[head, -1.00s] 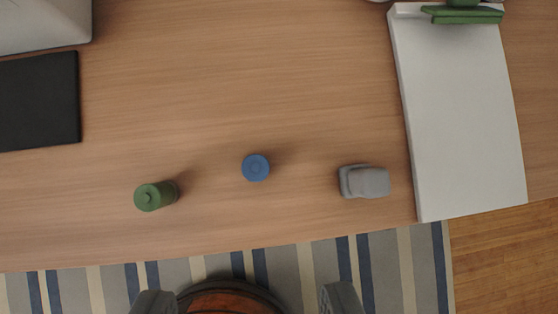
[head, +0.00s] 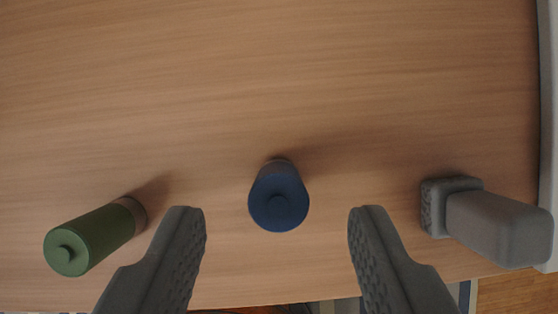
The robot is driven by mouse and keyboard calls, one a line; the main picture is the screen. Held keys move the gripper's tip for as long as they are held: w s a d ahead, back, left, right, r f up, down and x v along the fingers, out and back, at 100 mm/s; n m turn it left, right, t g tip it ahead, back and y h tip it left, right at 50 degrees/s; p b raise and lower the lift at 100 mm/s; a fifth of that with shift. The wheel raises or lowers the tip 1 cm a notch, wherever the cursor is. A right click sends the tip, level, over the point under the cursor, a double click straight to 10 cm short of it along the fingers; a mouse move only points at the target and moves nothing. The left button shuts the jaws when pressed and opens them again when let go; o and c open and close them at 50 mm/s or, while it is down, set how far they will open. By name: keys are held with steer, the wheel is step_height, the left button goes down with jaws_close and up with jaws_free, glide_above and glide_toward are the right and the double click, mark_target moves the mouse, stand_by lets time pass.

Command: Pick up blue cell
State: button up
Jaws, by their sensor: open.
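The blue cell (head: 278,198) stands upright on the wooden table, seen from above with its round top and small nub toward me. My gripper (head: 277,212) is open, with one finger to the left of the blue cell and the other to the right. There is clear space between the cell and each finger. Neither finger appears to touch it. How far the fingertips are above the table is hard to tell.
A green cell (head: 95,236) stands to the left, near my left finger. A grey block-like object (head: 487,219) stands to the right, beyond my right finger. A white edge (head: 548,120) lies at the far right. The table (head: 270,80) behind the blue cell is clear.

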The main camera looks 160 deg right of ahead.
mark_target(278, 208)
steer(key=x, duration=0.4)
steer(key=shift+f, duration=0.1)
jaws_close()
